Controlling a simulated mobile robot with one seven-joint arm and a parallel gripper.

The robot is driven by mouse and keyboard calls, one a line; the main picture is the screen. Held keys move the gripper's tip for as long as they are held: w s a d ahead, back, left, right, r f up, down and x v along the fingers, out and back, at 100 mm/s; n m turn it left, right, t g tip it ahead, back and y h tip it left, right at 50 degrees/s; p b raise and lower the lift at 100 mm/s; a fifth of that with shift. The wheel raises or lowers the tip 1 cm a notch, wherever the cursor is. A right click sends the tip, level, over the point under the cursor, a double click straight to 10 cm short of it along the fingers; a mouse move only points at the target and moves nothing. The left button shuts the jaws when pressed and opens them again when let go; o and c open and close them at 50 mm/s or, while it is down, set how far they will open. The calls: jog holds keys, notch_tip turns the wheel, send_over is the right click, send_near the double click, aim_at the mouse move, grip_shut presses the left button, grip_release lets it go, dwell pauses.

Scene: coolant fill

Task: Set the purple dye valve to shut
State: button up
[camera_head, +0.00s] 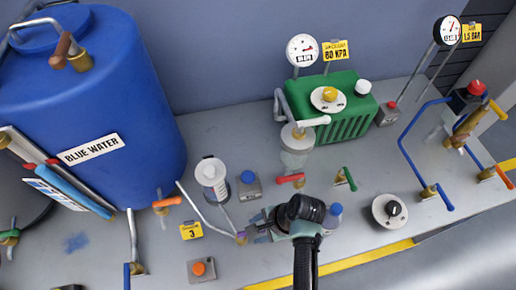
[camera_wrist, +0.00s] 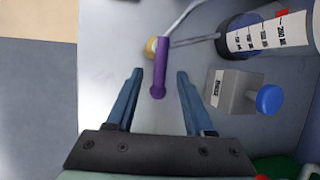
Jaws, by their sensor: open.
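The purple dye valve handle (camera_wrist: 160,68) is a short purple lever beside a brass fitting (camera_wrist: 152,48) on a thin grey pipe. In the wrist view it lies lengthwise between my two blue fingers, with a gap on each side. My gripper (camera_wrist: 158,78) is open and empty. In the head view my gripper (camera_head: 251,231) is right at the small purple handle (camera_head: 241,237), partly covering that spot. I cannot tell whether the fingertips reach down to the handle's depth.
A graduated cylinder (camera_head: 211,178) and a grey box with a blue button (camera_head: 248,184) stand just behind my gripper. A yellow tag marked 3 (camera_head: 191,231) and an orange button box (camera_head: 202,268) are to the left. The blue water tank (camera_head: 90,100) fills the far left.

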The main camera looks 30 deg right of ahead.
jog(key=shift+r, duration=0.1)
jog(key=v, duration=1.3)
jog(key=shift+b, duration=0.4)
